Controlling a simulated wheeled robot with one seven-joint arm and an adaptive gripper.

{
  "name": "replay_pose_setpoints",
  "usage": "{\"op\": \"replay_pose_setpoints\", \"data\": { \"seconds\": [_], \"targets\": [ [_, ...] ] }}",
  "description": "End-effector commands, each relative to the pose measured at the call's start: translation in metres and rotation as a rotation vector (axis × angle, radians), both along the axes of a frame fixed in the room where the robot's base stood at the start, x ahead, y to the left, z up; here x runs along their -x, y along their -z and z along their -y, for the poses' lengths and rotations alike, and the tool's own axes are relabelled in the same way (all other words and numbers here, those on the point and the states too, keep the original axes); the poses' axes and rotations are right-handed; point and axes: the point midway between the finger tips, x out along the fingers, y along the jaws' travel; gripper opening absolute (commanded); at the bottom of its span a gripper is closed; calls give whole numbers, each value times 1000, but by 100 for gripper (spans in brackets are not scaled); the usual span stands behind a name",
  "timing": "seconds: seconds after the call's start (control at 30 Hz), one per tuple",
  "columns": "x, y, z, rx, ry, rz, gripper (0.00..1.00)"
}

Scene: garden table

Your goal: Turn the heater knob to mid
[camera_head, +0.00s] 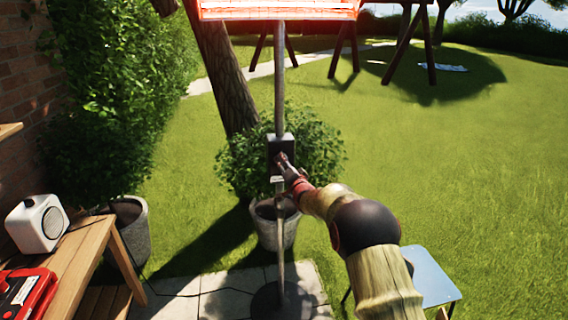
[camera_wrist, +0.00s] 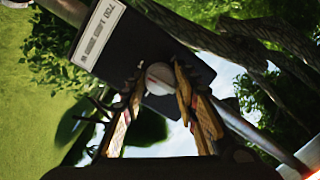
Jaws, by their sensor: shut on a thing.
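The heater stands on a thin metal pole (camera_head: 279,85), with its glowing red head (camera_head: 280,10) at the top of the head view. A dark control box (camera_head: 270,150) is fixed to the pole; in the wrist view it is a tilted black panel (camera_wrist: 125,45) with a white label (camera_wrist: 98,32). The round pale heater knob (camera_wrist: 159,78) sits on the panel between my fingers. My gripper (camera_wrist: 158,92) is shut on the knob, one finger at each side. In the head view my gripper (camera_head: 282,160) reaches the box from the lower right. The knob's setting marks cannot be read.
A wooden table (camera_head: 75,255) at the left holds a white speaker (camera_head: 38,224) and a red case (camera_head: 24,295). A potted bush (camera_head: 277,228) stands behind the pole. A small blue-topped table (camera_head: 430,276) is at the lower right. Open lawn lies to the right.

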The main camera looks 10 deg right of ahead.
Motion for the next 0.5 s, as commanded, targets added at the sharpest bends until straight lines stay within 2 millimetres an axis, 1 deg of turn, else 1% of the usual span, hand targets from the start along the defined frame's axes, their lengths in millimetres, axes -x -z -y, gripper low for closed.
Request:
{"op": "replay_pose_setpoints", "data": {
  "seconds": [0.03,0.47,0.5],
  "targets": [
    [1,5,0,-5,1,-8,5],
    [1,6,0,-11,1,-8,5],
    [1,6,0,-11,0,-8,32]
  ]
}}
